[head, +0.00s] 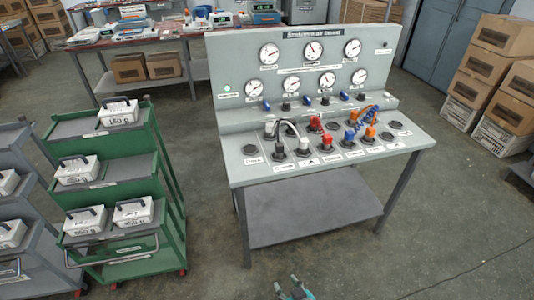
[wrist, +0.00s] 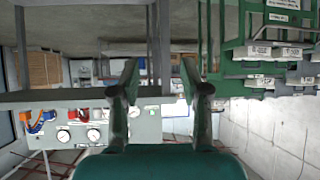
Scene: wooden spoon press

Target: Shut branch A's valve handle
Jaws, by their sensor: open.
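A grey test bench (head: 262,185) stands ahead with a row of small valve handles low on its upright panel. Blue handles (head: 266,105) alternate with black handles (head: 286,106). The labels are too small to read, so I cannot tell which handle is branch A's. My gripper (head: 286,284) shows at the bottom edge of the head view, in front of the bench and well apart from it. In the wrist view my gripper (wrist: 158,68) is open with nothing between its fingers. The bench appears upside down there, with its gauges (wrist: 94,135) left of the fingers.
Several round gauges (head: 270,54) sit above the handles. Red connectors (head: 315,124), a white hose (head: 285,124) and orange and blue hoses (head: 366,120) stand on the benchtop. A green trolley (head: 145,222) with labelled white boxes stands left. Cardboard boxes (head: 490,70) are stacked right.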

